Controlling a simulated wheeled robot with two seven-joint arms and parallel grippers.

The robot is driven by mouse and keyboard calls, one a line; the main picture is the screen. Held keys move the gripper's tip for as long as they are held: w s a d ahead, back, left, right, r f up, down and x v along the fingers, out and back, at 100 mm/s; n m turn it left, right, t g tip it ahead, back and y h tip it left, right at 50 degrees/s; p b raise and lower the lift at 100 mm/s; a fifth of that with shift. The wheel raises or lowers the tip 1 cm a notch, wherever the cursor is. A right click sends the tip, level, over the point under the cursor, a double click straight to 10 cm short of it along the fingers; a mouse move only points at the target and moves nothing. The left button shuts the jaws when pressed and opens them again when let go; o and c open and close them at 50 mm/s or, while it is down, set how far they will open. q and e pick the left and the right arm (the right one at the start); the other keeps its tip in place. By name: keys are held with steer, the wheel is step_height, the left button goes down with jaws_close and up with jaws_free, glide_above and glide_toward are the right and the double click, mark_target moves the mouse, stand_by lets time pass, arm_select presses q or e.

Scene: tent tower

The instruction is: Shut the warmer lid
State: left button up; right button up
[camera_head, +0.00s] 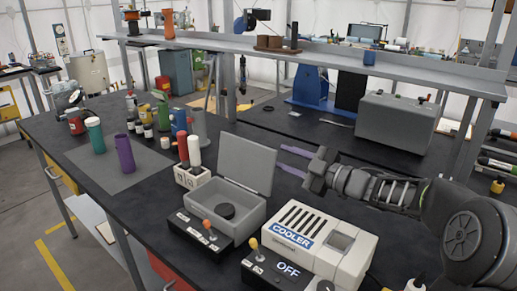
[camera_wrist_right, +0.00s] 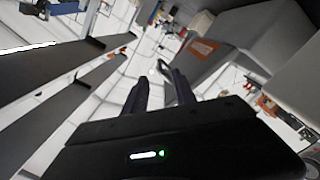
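The warmer appears to be the open grey box (camera_head: 253,216) on the black table, in the middle of the head view. Its grey lid (camera_head: 246,163) stands up at the back of the box, wide open. Whether a finger touches the lid is unclear. The fingers also show apart in the right wrist view (camera_wrist_right: 158,80). My left gripper is not in view.
A white cooler (camera_head: 318,248) stands right of the box, below my right arm. Control boxes with levers (camera_head: 199,232) stand in front. A white holder with red and white cylinders (camera_head: 192,178) is close on the left. A grey case (camera_head: 398,122) and a raised shelf are behind.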

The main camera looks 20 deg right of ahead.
mark_target(263, 148)
steer(key=p+x, duration=0.1)
steer(key=x, duration=0.6)
steer(key=shift+w+a, duration=0.15)
steer(key=shift+w, duration=0.2)
steer(key=shift+c, duration=0.4)
steer(key=shift+r, duration=0.1)
steer(key=c, duration=0.6)
steer(key=shift+r, duration=0.1)
jaws_close()
